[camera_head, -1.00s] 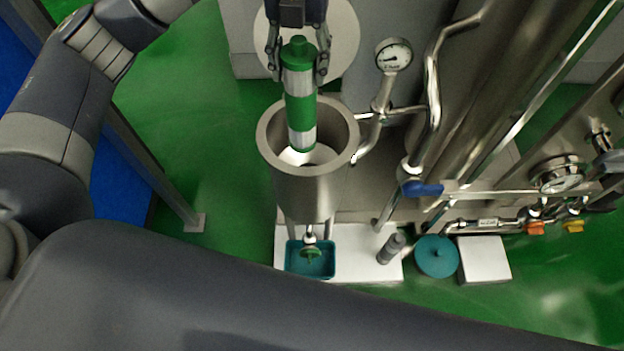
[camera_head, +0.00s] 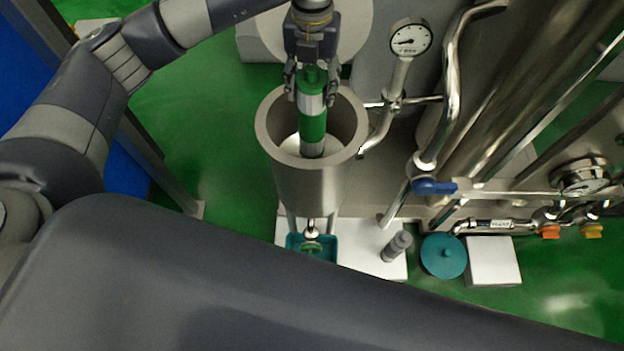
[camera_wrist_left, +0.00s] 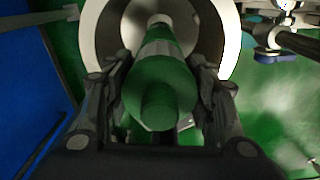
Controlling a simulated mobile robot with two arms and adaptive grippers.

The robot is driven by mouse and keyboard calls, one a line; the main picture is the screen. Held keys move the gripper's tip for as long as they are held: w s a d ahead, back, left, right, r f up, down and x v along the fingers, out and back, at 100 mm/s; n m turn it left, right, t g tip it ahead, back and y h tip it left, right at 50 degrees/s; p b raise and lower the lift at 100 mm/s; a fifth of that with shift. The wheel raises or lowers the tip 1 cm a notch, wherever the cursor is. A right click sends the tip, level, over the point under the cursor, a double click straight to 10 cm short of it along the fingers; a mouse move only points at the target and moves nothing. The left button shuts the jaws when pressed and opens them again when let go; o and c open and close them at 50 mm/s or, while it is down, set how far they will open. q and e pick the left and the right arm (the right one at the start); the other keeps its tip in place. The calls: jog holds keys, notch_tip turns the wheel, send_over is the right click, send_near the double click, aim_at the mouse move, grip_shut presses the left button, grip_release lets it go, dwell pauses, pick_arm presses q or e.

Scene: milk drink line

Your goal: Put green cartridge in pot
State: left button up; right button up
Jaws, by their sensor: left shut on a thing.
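The green cartridge (camera_head: 312,127), with silver-white bands, hangs upright in my left gripper (camera_head: 312,88). The gripper is shut on its top end. The cartridge's lower part is inside the mouth of the steel pot (camera_head: 268,132), apart from the rim as far as I can see. In the left wrist view the cartridge (camera_wrist_left: 160,85) lies between the two fingers of the gripper (camera_wrist_left: 160,95), with the pale pot (camera_wrist_left: 105,30) around its far end. The pot's bottom is partly hidden by the cartridge. My right gripper is in neither view.
Steel pipes and a pressure gauge (camera_head: 410,38) stand just right of the pot. A blue-handled valve (camera_head: 433,187) is further right. Below are a teal tray (camera_head: 325,252), a small grey cylinder (camera_head: 397,246) and a teal round lid (camera_head: 444,256). Green floor is free at left.

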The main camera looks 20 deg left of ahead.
aim_at(312, 140)
pick_arm(q)
notch_tip(312, 140, down, 18)
jog(key=shift+f+p, duration=0.1)
jog(key=shift+p, duration=0.35)
jog(key=shift+f, duration=0.15)
jog(key=o, duration=1.3)
notch_tip(312, 140, up, 12)
jog(key=shift+s+r, duration=0.1)
jog(key=shift+r, duration=0.1)
